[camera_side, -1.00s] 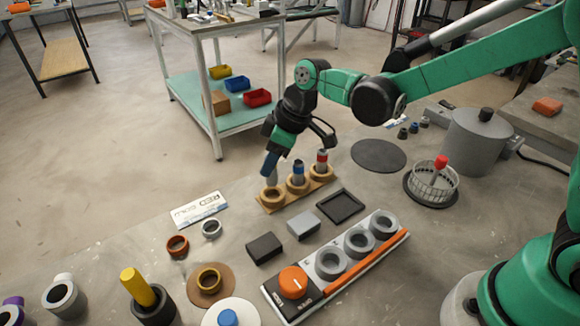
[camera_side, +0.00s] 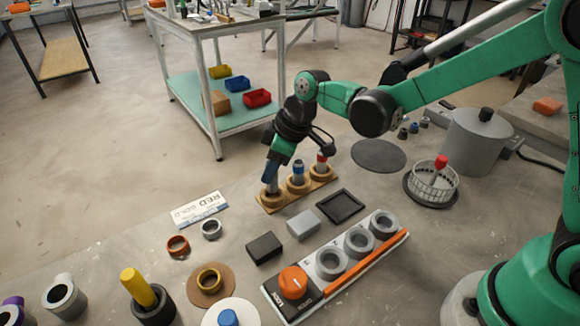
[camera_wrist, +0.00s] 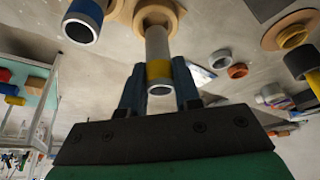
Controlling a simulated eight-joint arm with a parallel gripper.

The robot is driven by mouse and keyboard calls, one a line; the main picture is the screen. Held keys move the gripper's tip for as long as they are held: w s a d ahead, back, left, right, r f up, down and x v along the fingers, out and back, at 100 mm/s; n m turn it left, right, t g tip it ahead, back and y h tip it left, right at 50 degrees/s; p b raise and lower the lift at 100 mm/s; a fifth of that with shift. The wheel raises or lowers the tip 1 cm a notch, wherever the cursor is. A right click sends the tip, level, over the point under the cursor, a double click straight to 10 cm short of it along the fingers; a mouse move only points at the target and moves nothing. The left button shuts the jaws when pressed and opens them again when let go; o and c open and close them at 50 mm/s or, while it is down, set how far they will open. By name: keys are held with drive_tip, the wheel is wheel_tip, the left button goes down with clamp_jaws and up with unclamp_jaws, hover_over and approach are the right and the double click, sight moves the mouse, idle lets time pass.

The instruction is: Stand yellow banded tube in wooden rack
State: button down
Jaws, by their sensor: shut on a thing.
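The yellow banded tube (camera_wrist: 157,45) is grey with a yellow band near its open end. In the wrist view it sits between the fingers of my gripper (camera_wrist: 160,78), which is shut on it close to the band. Its far end meets a round wooden ring of the wooden rack (camera_wrist: 172,10). In the side view my gripper (camera_side: 271,174) is low over the left ring of the wooden rack (camera_side: 284,207), with the tube roughly upright in that ring. The ring hides the tube's lower end, so I cannot tell how deep it sits.
A blue banded tube (camera_side: 298,172) stands in the rack's middle ring and a red banded tube (camera_side: 321,164) in the right ring, close to my gripper. A black tray (camera_side: 340,206), a grey block (camera_side: 303,225) and a black block (camera_side: 264,248) lie in front.

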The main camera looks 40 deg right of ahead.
drive_tip(key=shift+f, duration=0.1)
drive_tip(key=shift+f, duration=1.05)
drive_tip(key=shift+c, duration=1.9)
unclamp_jaws()
drive_tip(key=shift+r, duration=0.7)
drive_tip(key=shift+r, duration=0.1)
